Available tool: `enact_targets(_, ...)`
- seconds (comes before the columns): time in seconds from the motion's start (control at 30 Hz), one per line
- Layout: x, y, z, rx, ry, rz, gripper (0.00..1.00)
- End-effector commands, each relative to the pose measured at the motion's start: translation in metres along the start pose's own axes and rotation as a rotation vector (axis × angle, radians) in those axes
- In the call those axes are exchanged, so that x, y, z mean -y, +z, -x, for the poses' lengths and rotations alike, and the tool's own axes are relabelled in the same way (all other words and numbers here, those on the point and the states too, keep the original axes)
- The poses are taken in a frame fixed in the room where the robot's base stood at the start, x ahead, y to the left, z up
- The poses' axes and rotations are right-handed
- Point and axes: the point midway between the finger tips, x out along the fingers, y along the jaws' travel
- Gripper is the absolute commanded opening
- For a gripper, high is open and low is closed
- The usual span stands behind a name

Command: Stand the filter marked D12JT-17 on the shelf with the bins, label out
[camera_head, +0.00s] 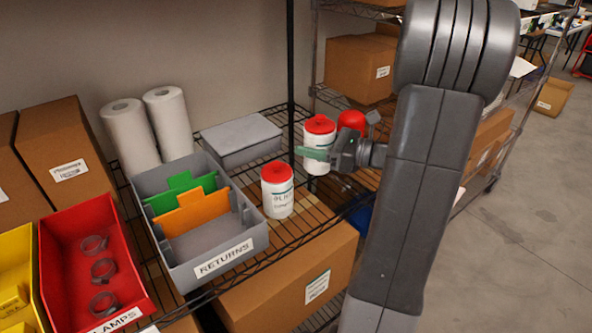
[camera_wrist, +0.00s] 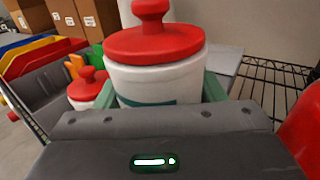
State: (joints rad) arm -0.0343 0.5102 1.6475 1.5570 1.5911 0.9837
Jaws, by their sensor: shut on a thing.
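My gripper (camera_head: 316,154) is shut on a white filter with a red top (camera_head: 320,133). The wrist view shows this held filter (camera_wrist: 155,78) upright between the green fingers. Whether its base touches the wire shelf (camera_head: 318,228) is hard to tell. A second white filter with a red top (camera_head: 278,192) stands upright on the shelf, left of and nearer than the held one, its label facing out. It shows left of the held one in the wrist view (camera_wrist: 88,88). A third red top (camera_head: 351,120) shows behind my gripper, mostly hidden. The mark D12JT-17 is not readable on any.
A grey RETURNS bin (camera_head: 222,262) with green and orange dividers stands left of the standing filter. A red bin (camera_head: 72,250) of clamps and a yellow bin (camera_head: 15,275) are further left. A grey lidded box (camera_head: 240,138) and two paper rolls (camera_head: 165,120) stand behind.

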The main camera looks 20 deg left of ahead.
Motion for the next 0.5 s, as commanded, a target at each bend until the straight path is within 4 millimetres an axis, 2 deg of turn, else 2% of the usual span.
enact_targets(0.03,0.000,-0.012,0.000,0.001,0.000,-0.004,0.22)
enact_targets(0.1,0.000,-0.023,0.000,0.001,0.000,-0.004,0.22)
enact_targets(0.37,0.000,-0.042,0.000,0.001,-0.001,0.000,0.22)
enact_targets(0.5,0.000,-0.062,0.000,0.001,-0.001,-0.002,0.22)
